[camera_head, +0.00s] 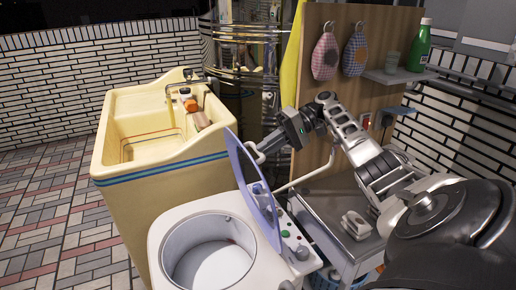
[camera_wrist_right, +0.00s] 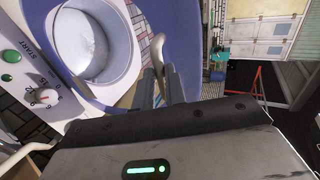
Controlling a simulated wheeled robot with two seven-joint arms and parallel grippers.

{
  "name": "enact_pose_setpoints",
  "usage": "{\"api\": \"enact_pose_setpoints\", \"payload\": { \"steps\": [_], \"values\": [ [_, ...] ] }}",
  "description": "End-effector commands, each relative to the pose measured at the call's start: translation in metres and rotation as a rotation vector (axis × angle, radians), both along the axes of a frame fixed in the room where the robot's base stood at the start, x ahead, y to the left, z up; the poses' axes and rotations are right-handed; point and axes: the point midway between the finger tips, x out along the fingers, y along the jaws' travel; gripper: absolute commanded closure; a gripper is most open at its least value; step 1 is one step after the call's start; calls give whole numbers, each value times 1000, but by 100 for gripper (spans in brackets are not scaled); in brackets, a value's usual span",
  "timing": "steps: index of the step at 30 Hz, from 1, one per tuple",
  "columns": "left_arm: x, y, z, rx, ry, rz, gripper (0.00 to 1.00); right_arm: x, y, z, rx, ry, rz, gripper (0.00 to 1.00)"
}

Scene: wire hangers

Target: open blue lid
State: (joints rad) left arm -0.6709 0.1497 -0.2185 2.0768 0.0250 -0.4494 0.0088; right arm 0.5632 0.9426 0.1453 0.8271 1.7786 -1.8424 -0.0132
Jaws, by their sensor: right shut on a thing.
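The blue lid (camera_head: 262,207) stands raised, nearly upright, at the right side of the round tub opening (camera_head: 208,252) of the white washing machine (camera_head: 165,232). In the right wrist view the lid (camera_wrist_right: 186,45) fills much of the upper middle. My right gripper (camera_head: 264,149) is at the lid's upper part, on its right side. In the wrist view its fingers (camera_wrist_right: 160,86) are closed around the pale curved handle (camera_wrist_right: 157,47) on the lid. The fingers hide the handle's lower end. My left gripper is in neither view.
A cream sink (camera_head: 140,180) with a tap stands left behind the machine. A wooden panel (camera_head: 322,95) with hanging mitts and a shelf (camera_head: 400,76) holding a green bottle (camera_head: 419,46) is behind my right arm. A metal table (camera_head: 330,215) stands right of the machine.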

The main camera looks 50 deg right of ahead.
Motion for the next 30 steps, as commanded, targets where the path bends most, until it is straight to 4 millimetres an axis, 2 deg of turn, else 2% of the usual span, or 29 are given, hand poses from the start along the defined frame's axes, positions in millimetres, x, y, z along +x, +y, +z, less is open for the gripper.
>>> {"api": "enact_pose_setpoints", "payload": {
  "steps": [1,10,11,12,13,26,30],
  "values": [
    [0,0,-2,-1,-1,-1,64,-5,0,-18,-13,45,4,100],
    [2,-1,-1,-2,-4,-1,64,-5,1,-19,-11,45,4,100],
    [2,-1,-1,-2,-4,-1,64,-4,1,-19,-11,45,4,82],
    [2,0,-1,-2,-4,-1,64,-5,1,-19,-11,46,4,71],
    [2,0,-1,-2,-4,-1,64,-5,1,-19,-11,46,4,66],
    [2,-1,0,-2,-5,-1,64,-4,-2,-15,-16,42,-1,66],
    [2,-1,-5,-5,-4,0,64,-8,-13,-9,-15,38,-4,66]
  ]
}}
